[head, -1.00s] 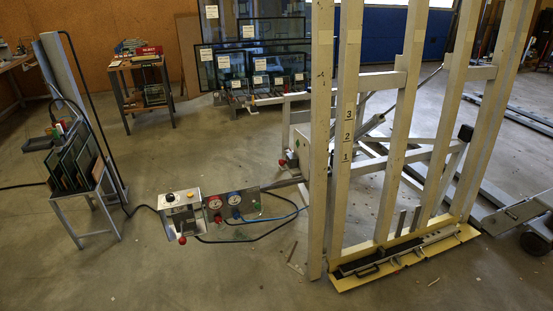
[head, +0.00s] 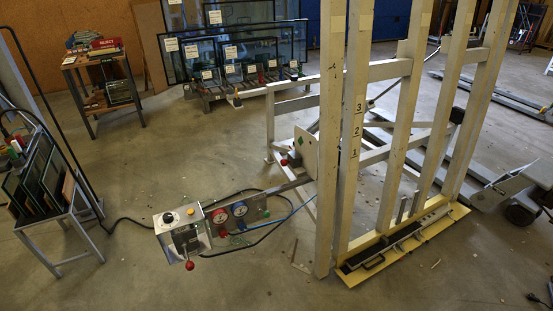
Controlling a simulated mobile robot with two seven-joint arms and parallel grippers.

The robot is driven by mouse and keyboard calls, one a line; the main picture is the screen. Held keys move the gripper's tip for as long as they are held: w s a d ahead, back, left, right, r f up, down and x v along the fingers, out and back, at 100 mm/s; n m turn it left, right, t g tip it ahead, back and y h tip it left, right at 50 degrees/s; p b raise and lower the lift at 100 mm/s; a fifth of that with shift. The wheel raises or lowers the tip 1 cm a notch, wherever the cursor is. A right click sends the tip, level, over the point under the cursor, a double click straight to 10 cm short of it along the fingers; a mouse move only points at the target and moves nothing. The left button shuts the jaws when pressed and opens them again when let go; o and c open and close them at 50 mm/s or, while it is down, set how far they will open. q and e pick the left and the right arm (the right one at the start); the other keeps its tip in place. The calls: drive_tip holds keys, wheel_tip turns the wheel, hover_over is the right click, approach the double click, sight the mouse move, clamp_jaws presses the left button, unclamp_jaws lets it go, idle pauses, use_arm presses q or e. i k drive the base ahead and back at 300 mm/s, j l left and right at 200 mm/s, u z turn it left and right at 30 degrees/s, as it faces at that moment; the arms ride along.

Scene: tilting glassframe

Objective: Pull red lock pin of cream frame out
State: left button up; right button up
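The cream frame (head: 357,130) stands upright at right of centre, with tall posts and the numbers 1, 2 and 3 on one post. A small red knob (head: 284,162) shows beside a pale plate (head: 303,152) with a green mark, at the left side of the frame. It looks like the red lock pin, but it is too small to tell how far in it sits. Neither of my grippers is in view.
A control box (head: 182,232) with a red-balled lever (head: 189,265) and gauges (head: 239,209) stands left of the frame, with hoses behind. A glass rack (head: 60,215) is at far left. A yellow-edged foot ledge (head: 400,250) juts from the frame. Floor at front left is clear.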

sight(285, 162)
drive_tip(key=i+j+z, duration=0.1)
drive_tip(key=j, duration=0.3)
drive_tip(key=i+j, duration=0.25)
drive_tip(key=j, duration=0.15)
drive_tip(key=i+j+z, duration=0.15)
drive_tip(key=j, duration=0.3)
drive_tip(key=i+j, duration=0.15)
drive_tip(key=j, duration=0.25)
drive_tip(key=i+j+z, duration=0.15)
drive_tip(key=j, duration=0.3)
drive_tip(key=i+j, duration=0.15)
drive_tip(key=j, duration=0.3)
drive_tip(key=i+j+z, duration=0.15)
drive_tip(key=j, duration=0.3)
drive_tip(key=j+z, duration=0.1)
drive_tip(key=j, duration=0.35)
drive_tip(key=i, duration=0.05)
